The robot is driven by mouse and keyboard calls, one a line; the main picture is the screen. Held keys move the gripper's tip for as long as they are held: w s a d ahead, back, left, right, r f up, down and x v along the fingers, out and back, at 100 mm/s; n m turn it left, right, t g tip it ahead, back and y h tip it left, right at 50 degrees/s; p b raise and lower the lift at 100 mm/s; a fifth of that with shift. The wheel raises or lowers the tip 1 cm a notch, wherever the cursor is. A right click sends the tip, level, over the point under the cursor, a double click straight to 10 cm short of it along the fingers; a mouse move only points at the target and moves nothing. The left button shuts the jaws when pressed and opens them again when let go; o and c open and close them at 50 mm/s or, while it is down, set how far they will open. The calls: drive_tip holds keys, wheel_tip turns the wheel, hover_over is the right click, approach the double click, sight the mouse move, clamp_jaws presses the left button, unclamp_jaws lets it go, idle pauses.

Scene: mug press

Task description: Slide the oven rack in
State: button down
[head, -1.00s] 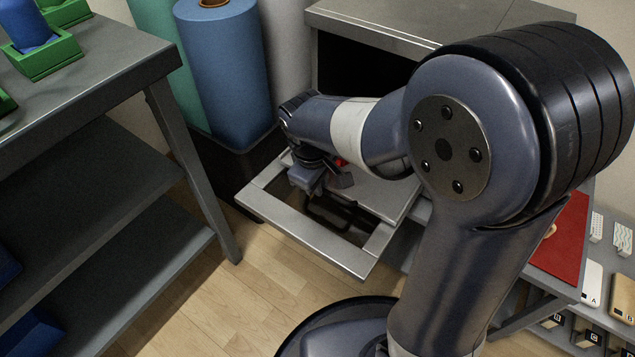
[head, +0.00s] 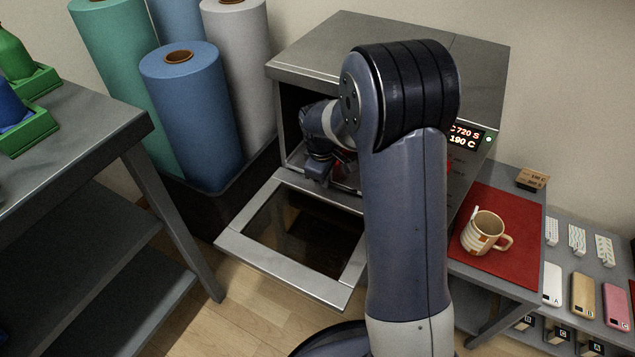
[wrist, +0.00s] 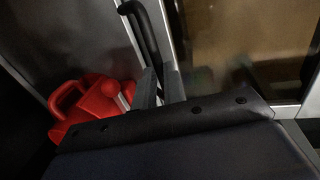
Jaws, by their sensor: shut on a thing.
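The oven (head: 390,45) is a grey metal box with a dark opening, and its glass-windowed door (head: 255,255) lies folded down in front. My gripper (head: 322,178) is at the mouth of the opening, above the door's inner edge. In the wrist view its fingers (wrist: 160,86) are shut at the dark bar handle (wrist: 146,38) of the grey rack (wrist: 75,30). A red item with a loop handle (wrist: 95,100) sits on the rack, partly hidden by my gripper. My arm hides much of the opening, so the rack's depth inside is unclear.
A striped mug (head: 482,232) stands on a red mat (head: 508,205) right of the oven. A grey shelf table (head: 70,150) and upright rolls (head: 190,115) stand to the left. Phone cases (head: 583,293) lie at far right.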

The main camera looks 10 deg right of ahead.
drive_tip(key=shift+w+d+p, duration=0.35)
drive_tip(key=shift+w+d, duration=0.4)
drive_tip(key=shift+w, duration=0.25)
drive_tip(key=c, duration=1.5)
unclamp_jaws()
drive_tip(key=r, duration=0.2)
drive_tip(key=r+p, duration=0.1)
drive_tip(key=r, duration=0.2)
drive_tip(key=s+a+r+p, duration=0.1)
drive_tip(key=r, duration=0.1)
drive_tip(key=shift+s+r, duration=0.1)
drive_tip(key=shift+r, duration=0.15)
drive_tip(key=shift+c, duration=0.2)
